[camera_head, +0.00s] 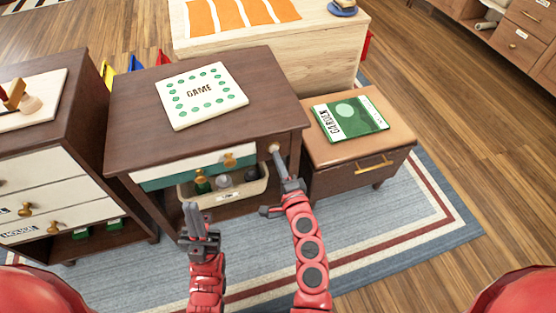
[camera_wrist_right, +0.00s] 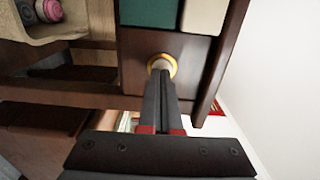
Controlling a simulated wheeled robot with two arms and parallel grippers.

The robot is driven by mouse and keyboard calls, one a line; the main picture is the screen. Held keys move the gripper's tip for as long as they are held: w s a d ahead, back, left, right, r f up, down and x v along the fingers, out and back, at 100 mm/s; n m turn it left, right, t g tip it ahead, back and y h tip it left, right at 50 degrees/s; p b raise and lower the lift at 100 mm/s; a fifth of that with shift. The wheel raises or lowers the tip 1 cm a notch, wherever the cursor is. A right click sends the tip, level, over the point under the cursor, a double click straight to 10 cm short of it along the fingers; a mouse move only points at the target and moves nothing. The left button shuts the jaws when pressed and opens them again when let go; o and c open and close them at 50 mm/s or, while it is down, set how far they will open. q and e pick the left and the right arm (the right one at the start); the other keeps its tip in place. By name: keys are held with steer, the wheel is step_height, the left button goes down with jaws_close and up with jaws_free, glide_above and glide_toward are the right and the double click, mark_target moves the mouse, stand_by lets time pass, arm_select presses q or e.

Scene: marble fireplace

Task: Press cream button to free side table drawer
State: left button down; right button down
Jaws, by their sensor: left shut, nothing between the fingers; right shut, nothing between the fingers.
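The dark brown side table (camera_head: 222,131) stands mid-view in the head view, with a white drawer front (camera_head: 180,163) and a teal strip (camera_head: 160,183) on its front. Brass-coloured knobs show there. The cream button (camera_head: 273,147) is on the front at the right of the drawer; the right wrist view shows its gold ring (camera_wrist_right: 163,59). My right gripper (camera_head: 278,158) is shut and empty, its tips at the button, seemingly touching it and hiding part of its face.
A bin (camera_head: 235,193) with small items sits under the drawer. A brown cabinet (camera_head: 350,165) with a green book (camera_head: 350,117) stands close on the right. A game board (camera_head: 201,95) lies on the table. A white-drawered cabinet (camera_head: 60,177) is at left.

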steer(key=shift+w+a, duration=0.1)
steer(key=shift+w, duration=0.2)
